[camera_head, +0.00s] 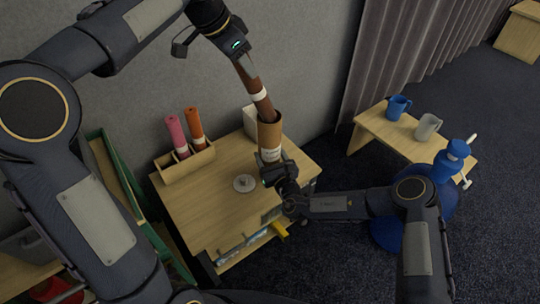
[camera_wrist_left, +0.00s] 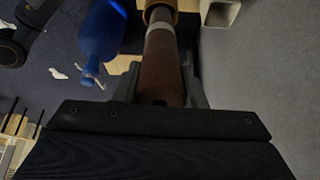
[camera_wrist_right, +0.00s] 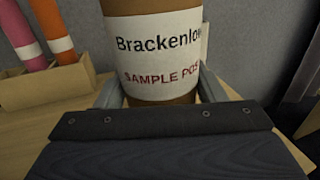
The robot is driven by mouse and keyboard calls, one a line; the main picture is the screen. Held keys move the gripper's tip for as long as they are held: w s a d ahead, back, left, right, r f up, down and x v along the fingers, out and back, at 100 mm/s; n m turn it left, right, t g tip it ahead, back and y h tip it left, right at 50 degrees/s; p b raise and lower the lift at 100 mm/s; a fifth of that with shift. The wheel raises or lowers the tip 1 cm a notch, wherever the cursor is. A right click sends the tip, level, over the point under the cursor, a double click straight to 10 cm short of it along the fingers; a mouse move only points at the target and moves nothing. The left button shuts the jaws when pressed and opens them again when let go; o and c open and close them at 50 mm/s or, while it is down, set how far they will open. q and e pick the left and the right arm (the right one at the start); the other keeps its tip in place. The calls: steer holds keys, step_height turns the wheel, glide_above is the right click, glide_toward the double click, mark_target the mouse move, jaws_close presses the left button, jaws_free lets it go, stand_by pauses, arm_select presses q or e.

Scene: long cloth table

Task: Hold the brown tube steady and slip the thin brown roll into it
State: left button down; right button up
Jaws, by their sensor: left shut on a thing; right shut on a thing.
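The brown tube (camera_head: 269,138) stands nearly upright over the small wooden cabinet, with its open mouth up. My right gripper (camera_head: 278,172) is shut on its lower part; the right wrist view shows the tube's white printed label (camera_wrist_right: 155,55) between the fingers. The thin brown roll (camera_head: 250,82), with a white band, hangs tilted from my left gripper (camera_head: 245,68), which is shut on its upper part. The roll's lower end is at the tube's mouth and appears to be just inside it. The left wrist view shows the roll (camera_wrist_left: 161,70) pointing into the tube's rim (camera_wrist_left: 160,5).
A wooden holder (camera_head: 185,164) with a pink roll (camera_head: 176,132) and an orange roll (camera_head: 194,126) stands on the cabinet top (camera_head: 205,205). A grey disc (camera_head: 244,183) lies nearby. A pale box (camera_head: 250,122) is behind the tube. A bench (camera_head: 385,134) with mugs stands right.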

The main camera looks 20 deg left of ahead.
arm_select(q)
steer(key=shift+f, duration=1.25)
steer(key=c, duration=0.8)
jaws_free()
steer(key=v, duration=1.2)
arm_select(e)
steer(key=o, duration=1.1)
steer(key=shift+s, duration=0.1)
